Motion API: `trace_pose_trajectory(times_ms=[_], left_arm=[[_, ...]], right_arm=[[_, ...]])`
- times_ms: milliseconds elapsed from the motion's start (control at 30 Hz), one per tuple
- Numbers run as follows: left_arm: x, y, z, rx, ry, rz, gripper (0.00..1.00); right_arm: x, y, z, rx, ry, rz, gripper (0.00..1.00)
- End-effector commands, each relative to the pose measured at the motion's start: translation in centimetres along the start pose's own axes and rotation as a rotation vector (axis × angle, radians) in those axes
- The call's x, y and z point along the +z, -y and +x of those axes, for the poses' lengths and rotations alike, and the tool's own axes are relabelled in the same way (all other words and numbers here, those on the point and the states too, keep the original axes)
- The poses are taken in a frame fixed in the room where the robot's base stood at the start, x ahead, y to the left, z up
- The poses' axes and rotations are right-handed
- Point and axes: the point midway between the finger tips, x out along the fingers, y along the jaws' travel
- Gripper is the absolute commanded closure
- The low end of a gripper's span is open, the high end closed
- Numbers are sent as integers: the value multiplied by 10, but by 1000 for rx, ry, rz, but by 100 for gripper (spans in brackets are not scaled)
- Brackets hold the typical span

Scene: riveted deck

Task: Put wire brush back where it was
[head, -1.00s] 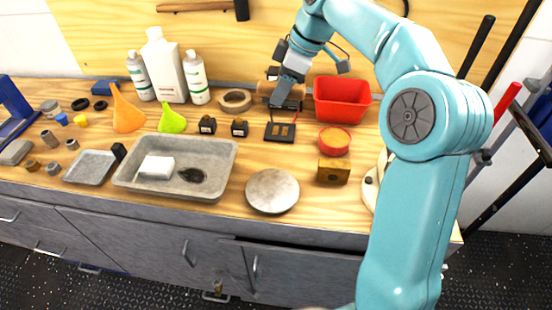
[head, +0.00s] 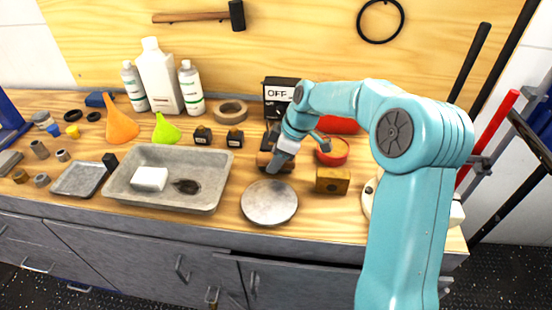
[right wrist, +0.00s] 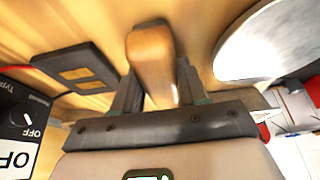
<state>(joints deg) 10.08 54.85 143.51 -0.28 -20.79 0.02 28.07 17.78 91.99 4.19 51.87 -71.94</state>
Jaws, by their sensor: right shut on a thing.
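My right gripper (head: 275,164) is shut on a brown wooden handle, which I take to be the wire brush (head: 264,158). In the right wrist view the rounded handle (right wrist: 150,62) sits between the two dark fingers (right wrist: 157,88); its bristles are hidden. In the head view the gripper is low over the bench, behind the round metal disc (head: 269,203) and left of the brass-coloured block (head: 333,180). I cannot tell whether the brush touches the bench. My left gripper is not in view.
An OFF-marked box (head: 280,97) stands behind. The grey tray (head: 215,190) is left, the red round tin (head: 331,151) right, and the red bin (head: 341,125) is partly hidden by my arm.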

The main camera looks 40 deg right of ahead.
Motion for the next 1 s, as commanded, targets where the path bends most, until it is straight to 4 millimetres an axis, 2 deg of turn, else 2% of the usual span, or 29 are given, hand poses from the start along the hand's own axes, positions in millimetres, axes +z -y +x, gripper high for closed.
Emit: trace_pose_trajectory(times_ms=[333,367,433,767,867,1000], left_arm=[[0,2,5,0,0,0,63],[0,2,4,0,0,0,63],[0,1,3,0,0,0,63],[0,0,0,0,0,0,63],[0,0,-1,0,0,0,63],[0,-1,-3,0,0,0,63]], right_arm=[[2,0,4,1,0,0,91],[2,0,4,0,0,0,54],[1,0,3,0,0,0,32],[0,0,-1,0,0,0,32],[0,-1,-10,3,-1,0,32],[-1,-1,-42,6,-1,0,32]])
